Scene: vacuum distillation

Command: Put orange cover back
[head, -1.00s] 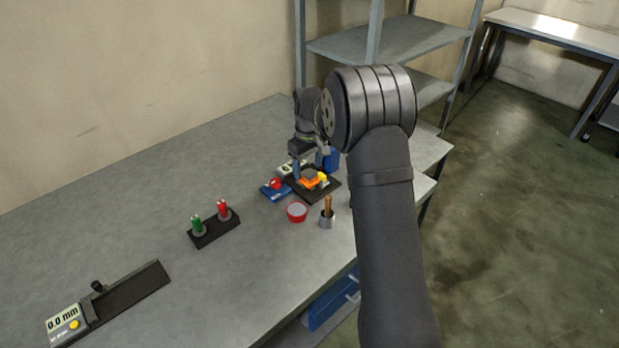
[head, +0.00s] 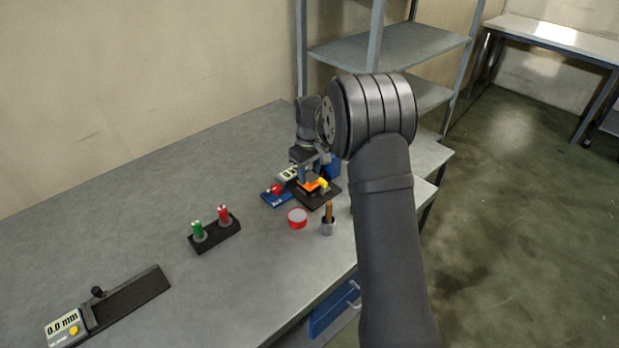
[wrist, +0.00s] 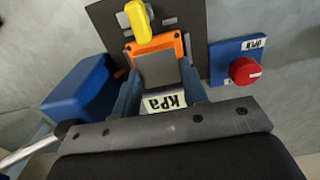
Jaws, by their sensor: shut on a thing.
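The orange cover (wrist: 158,45) shows in the wrist view with a grey block in front of part of it. It sits at a black plate (wrist: 190,15), beside a yellow handle (wrist: 141,25). In the head view the orange cover (head: 309,186) is small and partly hidden by my gripper (head: 308,177). In the wrist view the blue-grey fingers of my gripper (wrist: 158,80) stand on either side of the orange and grey piece and are shut on it. Whether the cover touches the plate cannot be told.
A kPa display (wrist: 170,101) lies close below the fingers. A blue base with a red button (wrist: 244,71) is to the right, and a blue block (wrist: 80,88) to the left. A red-rimmed dish (head: 297,218) and a wooden-handled tool in a cup (head: 328,222) stand nearby.

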